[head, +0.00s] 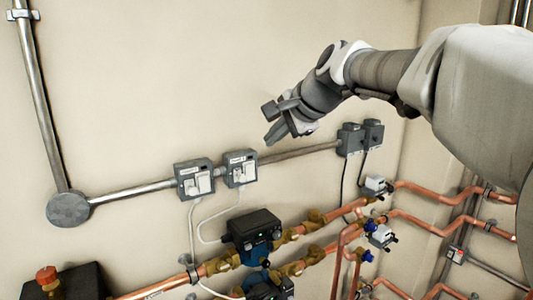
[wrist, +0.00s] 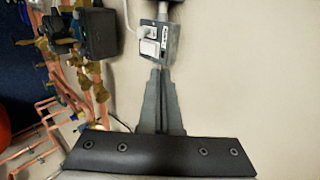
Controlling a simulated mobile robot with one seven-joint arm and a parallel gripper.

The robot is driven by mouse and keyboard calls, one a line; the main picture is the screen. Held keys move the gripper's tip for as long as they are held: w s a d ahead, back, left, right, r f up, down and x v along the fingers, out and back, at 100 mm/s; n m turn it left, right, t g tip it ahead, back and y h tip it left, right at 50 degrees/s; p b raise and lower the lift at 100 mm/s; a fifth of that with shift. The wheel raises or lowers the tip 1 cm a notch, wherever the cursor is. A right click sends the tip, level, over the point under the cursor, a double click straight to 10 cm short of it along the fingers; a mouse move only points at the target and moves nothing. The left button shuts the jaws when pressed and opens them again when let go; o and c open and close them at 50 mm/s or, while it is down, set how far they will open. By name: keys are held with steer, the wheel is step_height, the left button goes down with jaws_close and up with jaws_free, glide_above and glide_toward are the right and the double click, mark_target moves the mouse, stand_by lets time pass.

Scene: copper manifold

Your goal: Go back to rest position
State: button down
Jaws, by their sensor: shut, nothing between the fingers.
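My gripper (head: 272,122) hangs in front of the beige wall in the head view, above and to the right of two grey switch boxes. In the wrist view my gripper (wrist: 158,74) has its fingers together with nothing between them. The fingertips point toward a grey switch box (wrist: 158,42) with a white switch. In the head view the right switch box (head: 240,168) is below and left of the fingertips, and the left switch box (head: 194,178) is beside it. My gripper appears apart from both boxes.
Grey conduit (head: 130,192) runs along the wall to a round junction box (head: 69,208). Two dark boxes (head: 350,138) sit further right. Below are copper pipes (head: 440,192) and a dark pump (head: 254,229). The upper left wall is mostly clear.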

steer(key=shift+s+d+r, duration=0.3)
steer(key=shift+s+r, duration=0.2)
steer(key=shift+r, duration=0.3)
steer(key=shift+s+f, duration=0.1)
steer(key=s+d+f+n+g+h+b, duration=0.1)
steer(key=s+d+f+n+h, duration=0.2)
steer(key=s+f, duration=0.8)
steer(key=s+d+f+n+g+h+b, duration=0.1)
steer(key=s+d+f+n, duration=0.7)
steer(key=s, duration=0.9)
step_height(320, 180, down, 4)
steer(key=shift+s+d+r+g+h, duration=0.2)
steer(key=shift+d+g+h, duration=0.2)
steer(key=shift+d+h, duration=0.55)
